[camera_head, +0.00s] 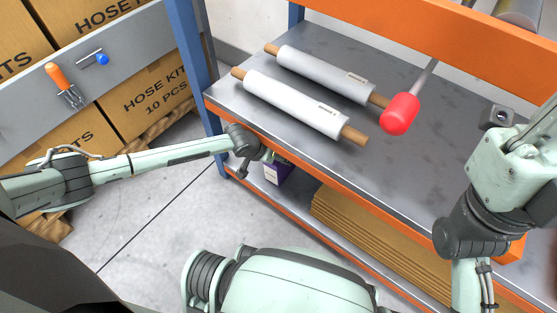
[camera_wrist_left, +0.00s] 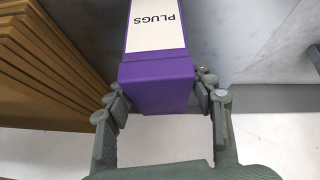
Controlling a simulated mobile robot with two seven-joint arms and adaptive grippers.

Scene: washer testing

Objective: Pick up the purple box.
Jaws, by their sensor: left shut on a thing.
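The purple box has a white label reading "PLUGS". It shows in the left wrist view (camera_wrist_left: 157,80) between the fingers of my left gripper (camera_wrist_left: 162,92), which is shut on its sides near the close end. In the head view the box (camera_head: 277,174) is at the lower shelf, under the orange front beam, and partly hidden by my left wrist. My left gripper is mostly hidden there behind the wrist and the beam. Whether the box touches the shelf is unclear. My right arm is at the right of the head view, with its gripper out of frame.
Stacked cardboard sheets (camera_head: 370,228) lie on the lower shelf beside the box. The metal upper shelf (camera_head: 300,137) holds two wrapped rolls (camera_head: 295,104) and a red-ended tool (camera_head: 400,113). A blue upright (camera_head: 186,60) stands left of my gripper. Hose-kit cartons (camera_head: 150,95) stand at left.

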